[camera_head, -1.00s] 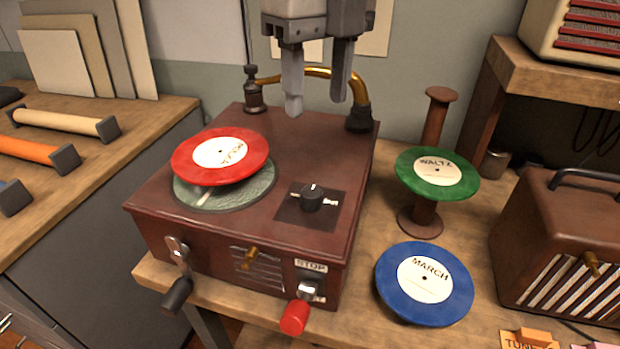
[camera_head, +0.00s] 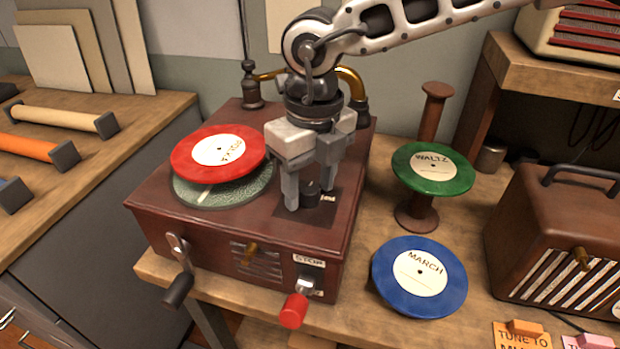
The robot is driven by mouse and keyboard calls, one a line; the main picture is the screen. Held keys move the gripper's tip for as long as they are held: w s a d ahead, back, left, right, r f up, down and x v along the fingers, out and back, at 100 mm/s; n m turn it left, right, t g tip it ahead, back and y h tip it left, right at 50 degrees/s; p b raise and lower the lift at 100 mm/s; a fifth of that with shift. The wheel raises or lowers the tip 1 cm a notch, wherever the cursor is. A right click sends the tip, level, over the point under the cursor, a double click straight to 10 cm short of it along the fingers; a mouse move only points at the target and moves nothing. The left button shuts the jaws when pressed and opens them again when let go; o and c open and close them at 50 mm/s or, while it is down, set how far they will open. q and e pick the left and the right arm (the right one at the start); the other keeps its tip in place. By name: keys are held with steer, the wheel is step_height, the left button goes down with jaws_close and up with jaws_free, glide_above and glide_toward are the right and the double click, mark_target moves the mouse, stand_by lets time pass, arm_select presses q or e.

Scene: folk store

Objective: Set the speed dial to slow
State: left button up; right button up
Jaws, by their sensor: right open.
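The speed dial (camera_head: 311,193) is a small black knob on a dark square plate on top of the reddish-brown record player (camera_head: 240,222). My right gripper (camera_head: 308,198) is open and points down at the dial, one finger to its left and the other at its right rear. I cannot tell whether the fingers touch it. The fingers cover part of the plate and its left label; a small white label shows at the right, too small to read. The dial's pointer setting is hard to make out. My left gripper is out of view.
A tilted red record (camera_head: 218,153) lies over the turntable left of the dial. A brass tone arm (camera_head: 350,82) rises behind my gripper. A crank (camera_head: 178,285) and red-tipped lever (camera_head: 293,310) project in front. Green (camera_head: 433,182) and blue (camera_head: 396,278) records are at right.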

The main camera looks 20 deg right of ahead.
steer(key=c, duration=1)
